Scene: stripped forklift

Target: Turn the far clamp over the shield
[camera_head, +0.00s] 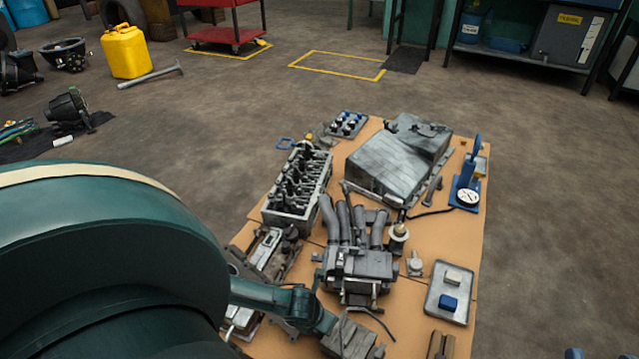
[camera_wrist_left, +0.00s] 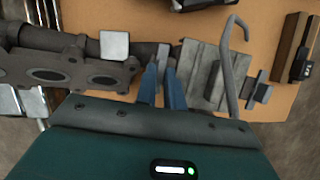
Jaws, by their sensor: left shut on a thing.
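My left gripper (camera_head: 322,318) reaches in from the left, low over the near part of the bench. In the left wrist view its two blue fingers (camera_wrist_left: 162,82) are shut on a small grey upright tab, which I take for the clamp (camera_wrist_left: 162,56). Right of the fingers is a ribbed grey metal piece (camera_wrist_left: 208,72), possibly the shield, with a bent rod beside it; it also shows in the head view (camera_head: 352,341). Left of the fingers lies a dark flanged manifold (camera_wrist_left: 70,72) with a light square plate (camera_wrist_left: 115,45). My right gripper is not in view.
The tan bench (camera_head: 420,235) is crowded: a cylinder head (camera_head: 297,185), an engine part with curved pipes (camera_head: 355,265), a large grey cover (camera_head: 395,160), a blue press with a gauge (camera_head: 467,190) and a tray (camera_head: 436,299) with small blocks.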

